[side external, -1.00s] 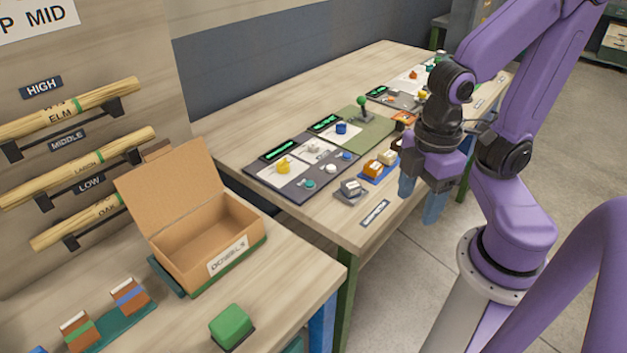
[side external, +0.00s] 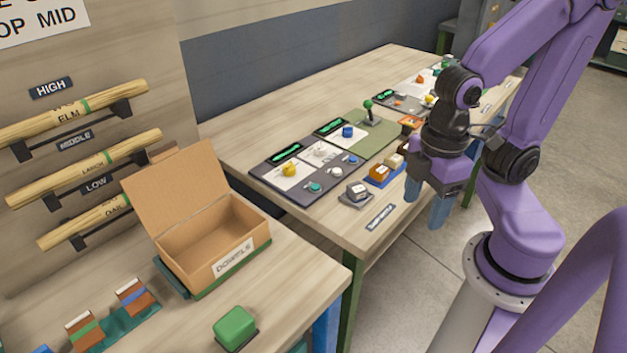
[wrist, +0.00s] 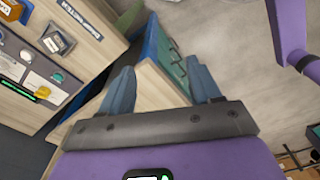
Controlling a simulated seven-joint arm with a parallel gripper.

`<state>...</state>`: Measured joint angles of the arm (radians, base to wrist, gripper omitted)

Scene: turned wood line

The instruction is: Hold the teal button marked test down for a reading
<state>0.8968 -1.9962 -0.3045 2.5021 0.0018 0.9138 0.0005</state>
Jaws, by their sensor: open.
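The teal button (side external: 315,187) is a small round knob at the near left of a dark panel (side external: 300,194) on the far table. It also shows at the left of the wrist view (wrist: 58,77). Its marking is too small to read. My gripper (side external: 427,200) is open and empty, pointing down beyond the table's front edge, to the right of the panel and well apart from the button. In the wrist view its two blue-grey fingers (wrist: 160,70) are spread with nothing between them.
The panel also carries a yellow knob (side external: 290,169), a white button (side external: 336,172) and blue knobs. A grey block (side external: 357,191) on a small base and orange and cream blocks (side external: 379,172) stand between panel and gripper. An open cardboard box (side external: 213,240) is on the near table.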

